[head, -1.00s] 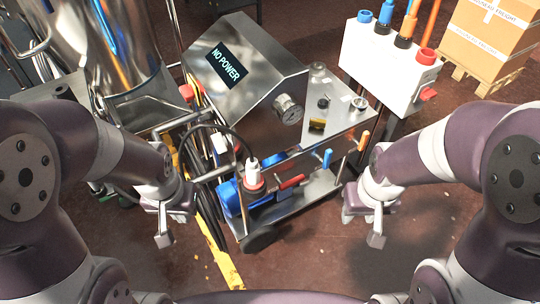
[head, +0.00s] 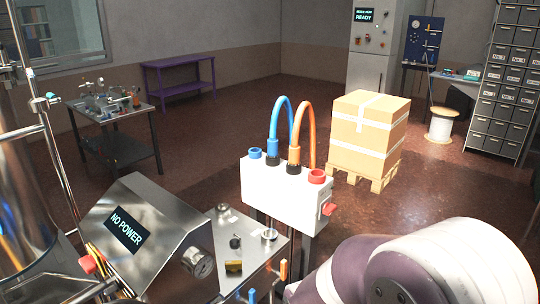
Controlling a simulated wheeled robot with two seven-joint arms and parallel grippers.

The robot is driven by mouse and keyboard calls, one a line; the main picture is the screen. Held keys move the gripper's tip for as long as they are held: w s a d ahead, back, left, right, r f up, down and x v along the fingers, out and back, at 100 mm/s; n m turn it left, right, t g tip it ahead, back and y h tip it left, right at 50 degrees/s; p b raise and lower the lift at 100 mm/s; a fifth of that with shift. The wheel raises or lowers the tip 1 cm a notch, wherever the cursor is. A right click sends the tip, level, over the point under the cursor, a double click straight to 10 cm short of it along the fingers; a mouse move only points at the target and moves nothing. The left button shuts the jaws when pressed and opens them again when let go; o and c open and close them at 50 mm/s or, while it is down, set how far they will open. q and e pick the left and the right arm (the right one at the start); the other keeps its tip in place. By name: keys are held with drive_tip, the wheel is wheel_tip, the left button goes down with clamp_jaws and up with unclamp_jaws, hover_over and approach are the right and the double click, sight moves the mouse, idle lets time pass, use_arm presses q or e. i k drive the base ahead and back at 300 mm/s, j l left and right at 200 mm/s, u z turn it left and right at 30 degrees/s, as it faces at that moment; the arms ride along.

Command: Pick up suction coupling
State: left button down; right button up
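A white box (head: 282,205) stands at the middle of the head view. A blue hose end (head: 273,146) and an orange hose end (head: 294,152) sit in its top on black collars, and both hoses arch upward. An empty blue ring port (head: 255,153) and a red ring port (head: 318,177) are at either end. I cannot tell which fitting is the suction coupling. Metal fittings (head: 270,235) sit on a steel plate left of the box. Neither gripper is in view; only part of my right arm shows at the lower right.
A taped carton (head: 368,135) on a pallet (head: 370,177) is behind the white box. A workbench (head: 118,145) stands at back left. Floor between is clear.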

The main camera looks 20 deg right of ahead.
sight(272, 153)
drive_tip(key=i+l+z, duration=0.35)
drive_tip(key=l, duration=0.2)
drive_tip(key=i+l+z, duration=0.2)
drive_tip(key=l+z, duration=0.2)
drive_tip(key=i+l+z, duration=0.6)
drive_tip(key=i, duration=0.2)
drive_tip(key=i+l+z, duration=0.3)
drive_tip(key=i, duration=0.15)
drive_tip(key=i+z, duration=0.25)
drive_tip(key=i, duration=0.2)
